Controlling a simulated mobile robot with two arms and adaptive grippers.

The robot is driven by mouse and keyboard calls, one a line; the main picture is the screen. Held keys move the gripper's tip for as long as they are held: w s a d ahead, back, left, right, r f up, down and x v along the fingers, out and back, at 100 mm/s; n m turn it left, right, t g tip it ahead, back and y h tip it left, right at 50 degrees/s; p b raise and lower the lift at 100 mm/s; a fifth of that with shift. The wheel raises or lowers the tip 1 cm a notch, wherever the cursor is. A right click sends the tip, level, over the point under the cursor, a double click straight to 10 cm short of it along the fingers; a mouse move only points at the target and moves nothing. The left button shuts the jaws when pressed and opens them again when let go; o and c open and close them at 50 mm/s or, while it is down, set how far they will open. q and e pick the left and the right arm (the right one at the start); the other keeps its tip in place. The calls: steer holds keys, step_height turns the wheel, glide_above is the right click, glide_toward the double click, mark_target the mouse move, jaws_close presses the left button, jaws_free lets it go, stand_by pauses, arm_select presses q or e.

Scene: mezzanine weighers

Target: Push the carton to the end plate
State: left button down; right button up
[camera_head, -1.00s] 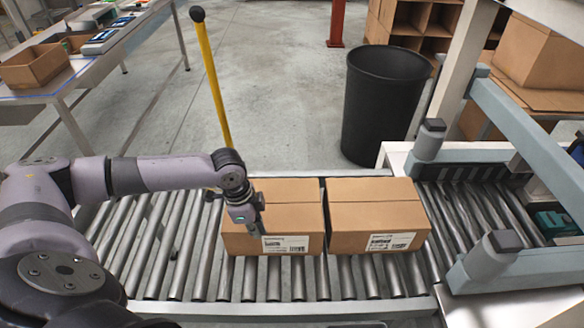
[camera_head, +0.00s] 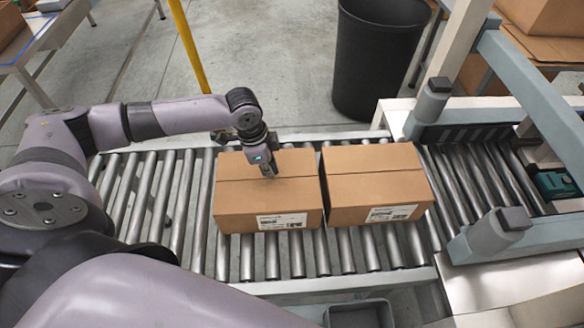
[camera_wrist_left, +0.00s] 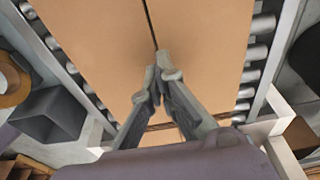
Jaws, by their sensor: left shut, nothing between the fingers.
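Two brown cartons with white labels sit side by side on the roller conveyor (camera_head: 188,220): a left carton (camera_head: 245,200) and a right carton (camera_head: 375,185), with a narrow gap between them. My left gripper (camera_head: 269,174) is shut and empty, pointing down at the top of the left carton. In the left wrist view the closed fingers (camera_wrist_left: 160,72) lie in front of a carton top (camera_wrist_left: 205,40), near its dark seam. I cannot tell whether the fingertips touch it. I cannot make out which part is the end plate. My right gripper is not in view.
A grey-blue frame (camera_head: 545,100) with posts stands around the conveyor's right part. A black bin (camera_head: 378,55) and a yellow pole (camera_head: 187,45) stand behind the conveyor. A dark grey tray (camera_head: 360,314) is at the front edge. The rollers left of the cartons are clear.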

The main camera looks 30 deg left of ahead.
mark_target(293, 179)
arm_select(q)
steer(key=w+d, duration=0.2)
steer(key=d, duration=0.1)
steer(key=w+d+p, duration=0.1)
steer(key=d, duration=0.1)
steer(key=shift+w+d, duration=0.2)
steer(key=shift+s+a+f+p, duration=0.15)
steer(key=shift+f+p, duration=0.15)
steer(key=shift+f, duration=0.55)
steer(key=shift+s, duration=0.15)
